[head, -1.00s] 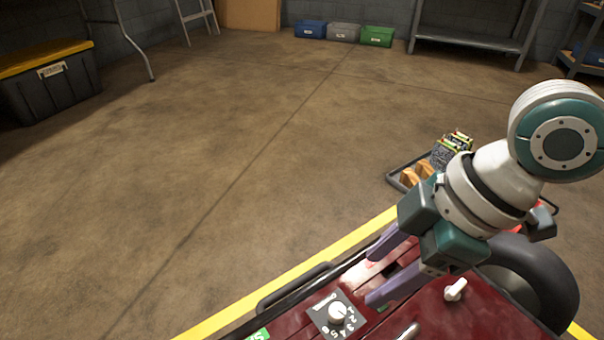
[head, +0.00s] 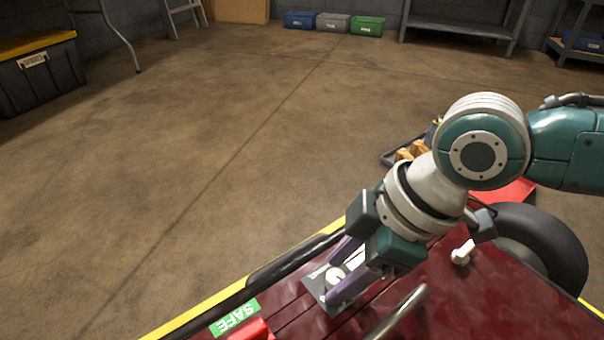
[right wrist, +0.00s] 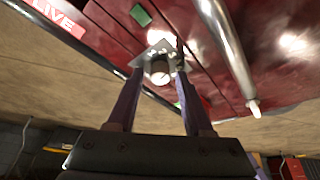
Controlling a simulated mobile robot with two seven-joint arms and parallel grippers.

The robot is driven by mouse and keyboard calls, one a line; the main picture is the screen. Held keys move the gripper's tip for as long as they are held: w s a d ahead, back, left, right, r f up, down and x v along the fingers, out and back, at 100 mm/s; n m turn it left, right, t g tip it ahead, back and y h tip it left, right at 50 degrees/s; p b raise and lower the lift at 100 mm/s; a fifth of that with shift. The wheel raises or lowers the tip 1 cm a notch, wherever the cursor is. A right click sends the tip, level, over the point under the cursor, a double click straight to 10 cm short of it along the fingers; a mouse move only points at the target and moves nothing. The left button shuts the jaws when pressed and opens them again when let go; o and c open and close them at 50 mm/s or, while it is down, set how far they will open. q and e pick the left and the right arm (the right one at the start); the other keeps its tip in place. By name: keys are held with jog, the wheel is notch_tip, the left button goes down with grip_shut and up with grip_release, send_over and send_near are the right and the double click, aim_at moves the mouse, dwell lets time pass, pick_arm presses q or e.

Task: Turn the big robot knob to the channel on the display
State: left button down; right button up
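The dial's markings are mostly hidden or too small to read. I cannot make out a display. My left gripper is not in view.
A metal bar (head: 398,315) rises from the panel near the dial. A small white switch (head: 462,253) stands to the right. A green SAFE label (head: 235,317) is at the left, and a red LIVE label (right wrist: 58,14) shows in the wrist view. A black tyre (head: 545,245) is at the right.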

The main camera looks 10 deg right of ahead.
grip_shut()
dwell(0.4)
